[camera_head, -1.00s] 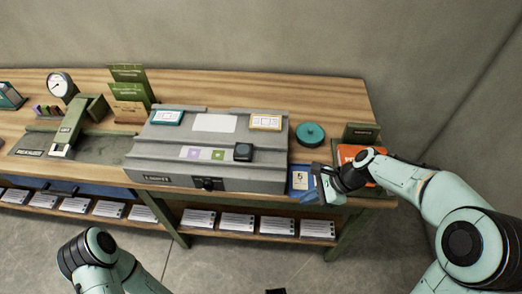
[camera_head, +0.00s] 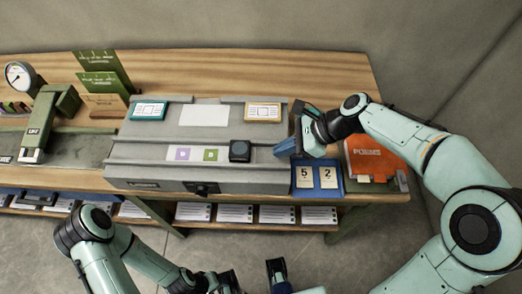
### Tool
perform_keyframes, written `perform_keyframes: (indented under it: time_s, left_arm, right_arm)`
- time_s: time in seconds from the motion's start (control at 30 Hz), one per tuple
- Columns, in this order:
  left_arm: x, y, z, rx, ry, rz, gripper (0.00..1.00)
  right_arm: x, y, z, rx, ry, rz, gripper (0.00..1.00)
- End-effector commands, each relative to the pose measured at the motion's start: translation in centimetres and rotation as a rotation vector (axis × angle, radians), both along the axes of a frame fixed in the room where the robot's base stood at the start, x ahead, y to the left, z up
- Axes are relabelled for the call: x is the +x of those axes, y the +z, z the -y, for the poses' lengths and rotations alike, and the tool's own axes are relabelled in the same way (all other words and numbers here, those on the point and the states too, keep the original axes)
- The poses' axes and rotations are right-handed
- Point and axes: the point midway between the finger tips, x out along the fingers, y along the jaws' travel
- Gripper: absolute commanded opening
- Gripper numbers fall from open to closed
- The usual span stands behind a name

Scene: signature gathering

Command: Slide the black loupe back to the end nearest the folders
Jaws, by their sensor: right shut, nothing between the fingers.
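The black loupe (camera_head: 239,151) is a small dark block with a round top. It sits on the lower track of the grey stepped bench unit (camera_head: 140,168), just right of a purple tile (camera_head: 183,154) and a green tile (camera_head: 211,155). An orange folder (camera_head: 374,155) lies at the table's right end, beyond my right gripper. My left gripper (camera_head: 277,268) is low at the bottom edge, partly cut off; its jaw opening is unclear.
A blue card holder (camera_head: 317,190) showing 5 and 2 stands right of the unit. A teal card (camera_head: 149,110), a white card (camera_head: 204,115) and a yellow-framed card (camera_head: 263,112) lie along its upper step. Green upright boards (camera_head: 105,75) stand at back left.

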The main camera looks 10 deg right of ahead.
Motion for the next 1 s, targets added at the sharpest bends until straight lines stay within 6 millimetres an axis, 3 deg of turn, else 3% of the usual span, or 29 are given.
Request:
perform_keyframes:
  time_s: [0.1,0.3,0.87,1.0]
  left_arm:
    - [0.0,-0.5,0.0,0.001,0.001,0.002,0.60]
    - [0.0,-0.3,0.0,0.000,0.001,0.002,0.60]
    - [0.1,-0.1,0.0,0.000,0.001,0.002,0.60]
    - [0.5,1.4,0.0,0.000,0.000,0.007,0.60]
  right_arm:
    - [0.4,-1.9,-1.7,0.000,0.004,-0.004,0.00]
    - [1.2,-1.6,-4.4,0.000,0.002,0.001,0.00]
    - [1.6,-1.6,-5.7,0.000,0.001,0.001,0.00]
    - [2.2,-1.3,-8.1,0.000,0.008,-0.001,0.00]
